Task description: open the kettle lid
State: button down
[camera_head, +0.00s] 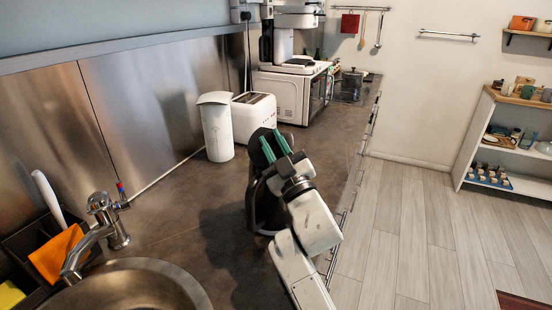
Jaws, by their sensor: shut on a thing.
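The black kettle (262,212) stands upright on the dark countertop, partly hidden behind my gripper and arm. Its dark lid (256,148) shows at the top, around the green fingers. My gripper (275,147) is at the top of the kettle, with its two green fingers pointing up and to the left. It is shut on the kettle lid, though the contact itself is hard to see. The lid appears tilted up, but its exact angle and hinge cannot be made out.
A white canister (217,130) and a white toaster (254,117) stand behind the kettle along the steel backsplash. A sink (135,285) with a chrome faucet (106,222) is at the front left. The counter between the sink and kettle is clear.

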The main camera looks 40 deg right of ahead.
jog(key=n+t+y, duration=0.1)
jog(key=n, duration=0.1)
jog(key=a+n+t+y+b, duration=0.1)
jog(key=n+t+y, duration=0.1)
jog(key=n, duration=0.1)
jog(key=shift+s+a+r+n+y, duration=0.15)
jog(key=shift+s+a+n+y, duration=0.15)
jog(key=shift+s+a+n+t+y+b, duration=0.1)
jog(key=shift+a+n+t+y+b, duration=0.25)
jog(key=shift+n+y, duration=1)
jog(key=shift+s+a+n+t+y+b, duration=0.15)
jog(key=shift+a+n+y+b, duration=0.25)
jog(key=shift+n+y, duration=0.9)
jog(key=shift+s+a+n+t+y+b, duration=0.1)
jog(key=shift+a+n+t+y+b, duration=0.2)
jog(key=shift+n+y, duration=1)
jog(key=shift+n, duration=0.45)
jog(key=c, duration=1)
grip_release()
jog(key=shift+o, duration=0.2)
jog(key=s+d+f, duration=0.2)
jog(key=s, duration=1.2)
